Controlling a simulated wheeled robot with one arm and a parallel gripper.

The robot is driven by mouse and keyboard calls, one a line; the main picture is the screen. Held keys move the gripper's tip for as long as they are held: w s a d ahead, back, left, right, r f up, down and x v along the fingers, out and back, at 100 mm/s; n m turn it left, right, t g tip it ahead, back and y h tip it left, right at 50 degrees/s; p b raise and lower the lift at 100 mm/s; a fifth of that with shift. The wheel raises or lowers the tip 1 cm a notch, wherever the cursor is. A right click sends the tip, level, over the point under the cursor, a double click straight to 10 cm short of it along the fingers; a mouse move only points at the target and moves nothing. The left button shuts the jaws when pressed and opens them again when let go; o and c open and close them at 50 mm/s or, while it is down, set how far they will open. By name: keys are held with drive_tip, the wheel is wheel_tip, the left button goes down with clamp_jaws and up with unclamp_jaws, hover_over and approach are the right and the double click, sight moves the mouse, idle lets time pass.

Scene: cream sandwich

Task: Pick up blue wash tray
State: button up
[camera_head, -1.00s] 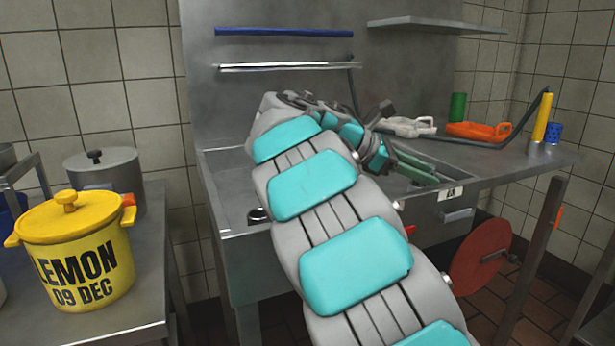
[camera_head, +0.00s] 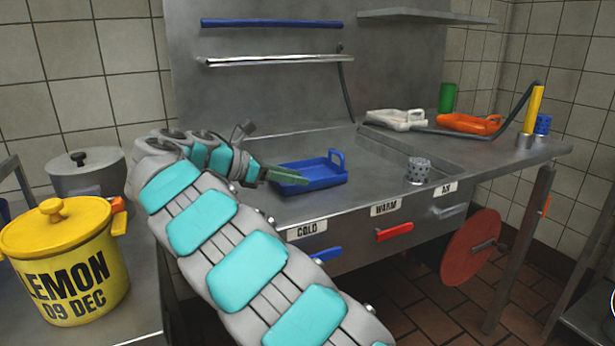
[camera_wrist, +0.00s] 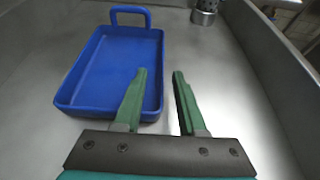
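The blue wash tray (camera_head: 325,176) sits upright in the sink basin in the head view, with a raised loop handle on its far right side. In the wrist view the blue tray (camera_wrist: 115,70) lies ahead and to the left, its handle at the far end. My gripper (camera_head: 290,175) is at the tray's left side in the head view. The right finger is over bare metal.
A perforated metal cup (camera_head: 418,170) stands in the basin right of the tray. A white tray (camera_head: 396,120) and an orange tray (camera_head: 468,123) lie on the right counter near a green cylinder (camera_head: 447,97). A yellow pot (camera_head: 62,260) stands at left.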

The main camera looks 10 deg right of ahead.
sight(315, 181)
drive_tip(key=shift+x, duration=2.9)
drive_tip(key=shift+s+d, duration=0.1)
drive_tip(key=shift+s, duration=0.1)
clamp_jaws()
